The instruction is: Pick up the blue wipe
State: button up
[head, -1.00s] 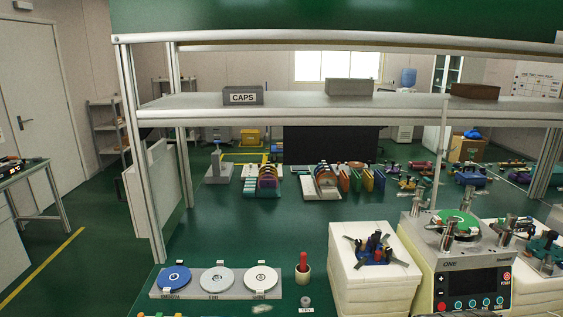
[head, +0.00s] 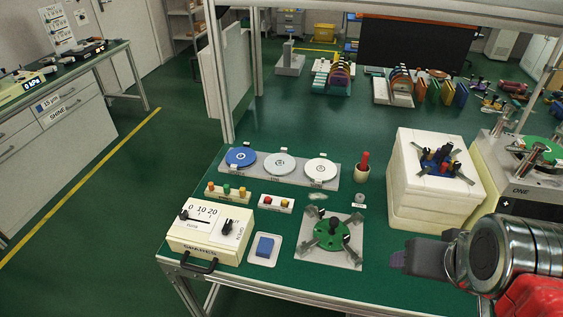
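A small blue block-like piece, which looks like the blue wipe (head: 265,246), lies on a small white tray (head: 257,261) near the front edge of the green bench. It sits between a cream box with dials and a grey plate with a green disc. My gripper (head: 396,259) is at the lower right, pointing left, well to the right of the wipe and apart from it. It is seen edge-on, so the gap between its fingers cannot be made out. Nothing can be seen held in it.
The cream dial box (head: 207,235) with a black handle stands left of the wipe. The grey plate (head: 345,258) with the green fixture lies right, between wipe and gripper. Behind are button blocks (head: 228,194), a disc rack (head: 331,181) and a red-handled tool in a cup (head: 363,172). White blocks (head: 405,206) stand right.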

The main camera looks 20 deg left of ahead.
aim_at(265, 245)
jog(key=u, duration=1.25)
jog(key=k, duration=0.65)
jog(key=u, duration=0.65)
jog(key=i, duration=1.3)
jog(key=z, duration=0.1)
